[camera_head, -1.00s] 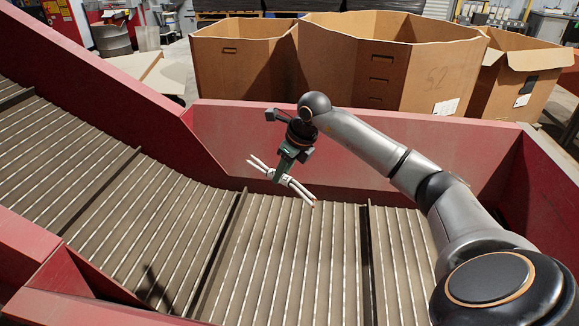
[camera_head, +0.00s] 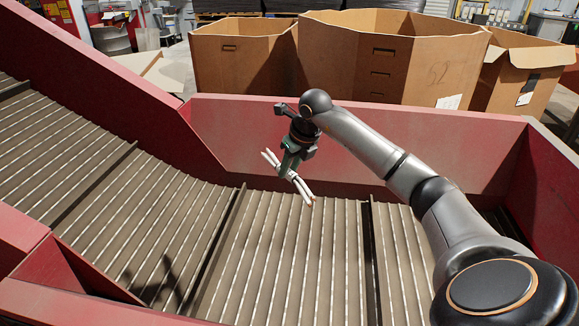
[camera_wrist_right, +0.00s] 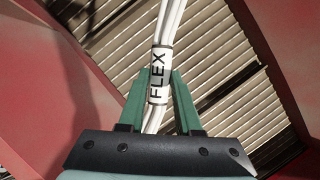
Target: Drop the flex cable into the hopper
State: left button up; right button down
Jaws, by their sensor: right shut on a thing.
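My right gripper (camera_head: 288,174) is shut on the flex cable (camera_head: 304,188), a short bundle of white strands. In the right wrist view the flex cable (camera_wrist_right: 170,35) carries a white label reading FLEX, and the green fingers of the right gripper (camera_wrist_right: 159,95) close on either side of it. The gripper and cable hang above the hopper, whose red wall (camera_head: 240,135) stands behind them and whose ribbed metal floor (camera_head: 290,265) lies below. My left gripper is not in view.
Several large cardboard boxes (camera_head: 385,70) stand behind the hopper's back wall. A ribbed incline (camera_head: 60,150) rises to the left between red sides. Dark cross bars (camera_head: 215,250) stick up from the ribbed floor. The floor under the cable looks clear.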

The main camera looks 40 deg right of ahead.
jog(key=c, duration=0.5)
grip_release()
jog(key=shift+s+r, duration=0.1)
jog(key=shift+r, duration=0.1)
jog(key=p+v, duration=0.1)
jog(key=v, duration=1.1)
jog(key=shift+s+r, duration=0.1)
